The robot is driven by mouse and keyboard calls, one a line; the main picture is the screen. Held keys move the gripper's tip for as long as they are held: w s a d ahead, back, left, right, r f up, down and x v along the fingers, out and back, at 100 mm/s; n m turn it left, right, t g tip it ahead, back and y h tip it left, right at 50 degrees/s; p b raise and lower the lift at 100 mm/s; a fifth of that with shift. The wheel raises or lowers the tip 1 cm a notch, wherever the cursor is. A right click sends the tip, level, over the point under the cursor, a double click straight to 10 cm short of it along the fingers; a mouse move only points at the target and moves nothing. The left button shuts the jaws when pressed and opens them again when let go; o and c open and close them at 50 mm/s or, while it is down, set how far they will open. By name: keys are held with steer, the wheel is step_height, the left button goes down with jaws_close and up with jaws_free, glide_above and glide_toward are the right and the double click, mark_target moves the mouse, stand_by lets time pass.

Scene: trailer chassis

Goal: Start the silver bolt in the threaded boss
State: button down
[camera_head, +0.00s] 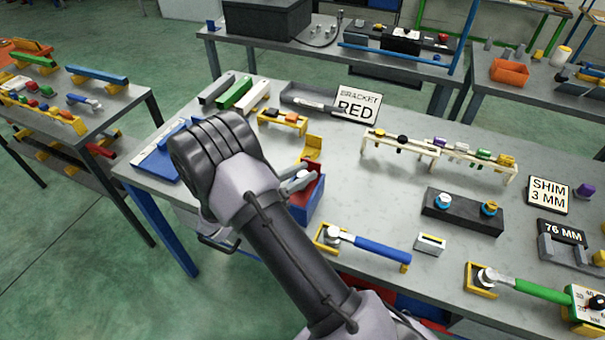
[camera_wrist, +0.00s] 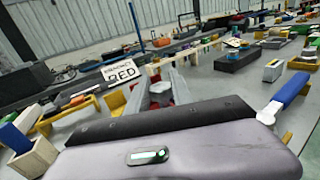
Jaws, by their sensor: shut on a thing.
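My gripper (camera_head: 302,178) is at the near-left part of the grey table, beside and partly over a red and blue fixture (camera_head: 312,204) with a yellow back plate. Its fingers also show in the wrist view (camera_wrist: 160,96), closed on a small pale silver piece that looks like the silver bolt (camera_wrist: 160,88). Only the top of this piece shows; its shank is hidden. I cannot tell whether it touches the fixture. A threaded boss is not clearly seen; the fixture's top is mostly covered by my gripper.
A black block (camera_head: 462,212) with a cyan-ringed part and a gold part stands to the right. A blue-handled wrench (camera_head: 372,250) lies in a yellow holder nearer. Yellow racks (camera_head: 283,121) and a RED sign (camera_head: 357,106) stand behind. Bare table lies between fixture and black block.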

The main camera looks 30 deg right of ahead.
mark_target(302, 174)
steer(key=shift+r+p, duration=2.05)
steer(key=shift+r, duration=0.6)
steer(key=shift+f, duration=0.1)
